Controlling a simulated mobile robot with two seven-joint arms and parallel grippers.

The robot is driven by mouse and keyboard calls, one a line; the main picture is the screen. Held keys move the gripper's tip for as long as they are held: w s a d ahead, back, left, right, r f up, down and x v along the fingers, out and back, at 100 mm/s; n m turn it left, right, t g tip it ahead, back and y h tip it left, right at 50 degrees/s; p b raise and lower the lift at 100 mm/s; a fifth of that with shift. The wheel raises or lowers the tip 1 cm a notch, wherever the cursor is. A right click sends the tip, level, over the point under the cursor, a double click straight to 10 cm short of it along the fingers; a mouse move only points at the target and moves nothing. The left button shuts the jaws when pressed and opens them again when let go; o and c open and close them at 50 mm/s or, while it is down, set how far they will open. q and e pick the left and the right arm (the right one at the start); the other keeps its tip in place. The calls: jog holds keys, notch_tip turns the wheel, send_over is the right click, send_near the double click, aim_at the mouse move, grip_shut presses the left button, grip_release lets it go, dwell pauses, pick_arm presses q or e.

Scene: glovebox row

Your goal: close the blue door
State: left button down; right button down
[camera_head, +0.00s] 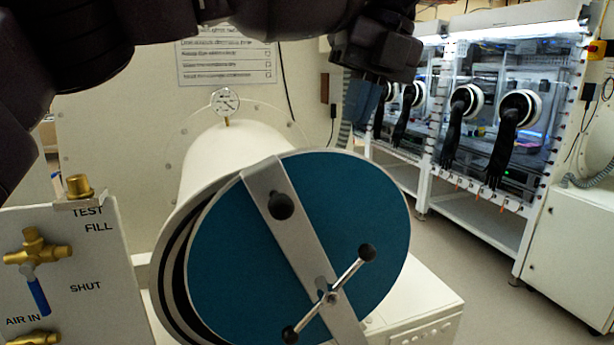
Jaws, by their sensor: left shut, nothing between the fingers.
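The blue door (232,262) is a round disc with a grey bar (297,222) across it. The bar carries a black knob (281,205) and a spoked handle (331,297) with black ball ends. The door stands at an angle in front of the mouth of a white cylinder (228,152). A dark gap and the ringed rim (164,275) show along its left side. My left arm crosses the top of the picture. My left gripper (362,104) is shut and empty, above and beyond the door's upper right edge, apparently not touching it. My right gripper is not in view.
A white panel (95,262) with brass valves (38,252) stands at the lower left. A gauge (225,101) sits on top of the cylinder. Gloveboxes with black gloves (507,140) line the right side. Open floor (455,250) lies right of the door.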

pick_arm(q)
jog(key=s+a+f+p, duration=0.1)
jog(key=a+f, duration=0.5)
jog(key=f, duration=0.4)
jog(key=shift+s+a+f, duration=0.2)
jog(key=shift+s+a, duration=0.05)
jog(key=shift+s, duration=0.15)
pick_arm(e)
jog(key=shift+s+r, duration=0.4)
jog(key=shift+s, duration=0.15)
